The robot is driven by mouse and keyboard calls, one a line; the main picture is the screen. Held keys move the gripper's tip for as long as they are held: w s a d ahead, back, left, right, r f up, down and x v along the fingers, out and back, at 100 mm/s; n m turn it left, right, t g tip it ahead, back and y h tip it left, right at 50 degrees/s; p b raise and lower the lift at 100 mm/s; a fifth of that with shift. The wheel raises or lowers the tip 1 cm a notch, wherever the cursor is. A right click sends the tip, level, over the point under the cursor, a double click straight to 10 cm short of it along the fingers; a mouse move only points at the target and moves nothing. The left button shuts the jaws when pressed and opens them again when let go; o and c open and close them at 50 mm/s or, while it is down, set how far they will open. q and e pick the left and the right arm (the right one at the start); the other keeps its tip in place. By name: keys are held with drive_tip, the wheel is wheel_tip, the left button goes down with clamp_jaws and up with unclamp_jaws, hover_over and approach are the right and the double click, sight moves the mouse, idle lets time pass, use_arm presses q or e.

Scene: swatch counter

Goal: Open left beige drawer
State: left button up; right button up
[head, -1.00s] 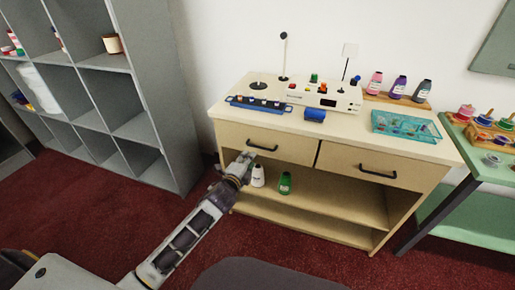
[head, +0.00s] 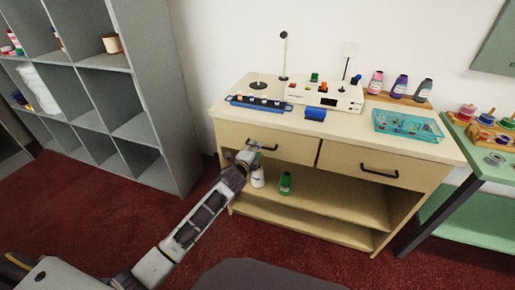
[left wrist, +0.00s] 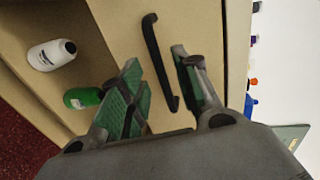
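The left beige drawer (head: 290,147) is shut in the wooden cabinet, and its front looks flush. Its dark bar handle (head: 268,148) is partly hidden by my left gripper (head: 250,152). In the left wrist view the handle (left wrist: 154,55) lies between the two green-padded fingers of my left gripper (left wrist: 160,78). The fingers are open, one on each side of the handle, with visible gaps. I cannot tell whether either finger touches it. My right gripper is not in view.
The right drawer (head: 350,161) is shut beside it. A white bottle (head: 258,178) and a green bottle (head: 285,183) stand on the shelf below. A white device (head: 335,97), a blue roll (head: 315,114) and a teal tray (head: 407,125) sit on the counter. A grey shelf (head: 160,90) stands left.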

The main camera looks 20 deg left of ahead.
use_arm(q)
drive_tip(key=shift+b+x, duration=0.35)
drive_tip(key=shift+x, duration=1.45)
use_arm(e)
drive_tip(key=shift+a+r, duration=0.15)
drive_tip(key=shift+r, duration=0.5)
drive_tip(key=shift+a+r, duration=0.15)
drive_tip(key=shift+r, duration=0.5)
use_arm(q)
drive_tip(key=shift+c, duration=0.5)
clamp_jaws()
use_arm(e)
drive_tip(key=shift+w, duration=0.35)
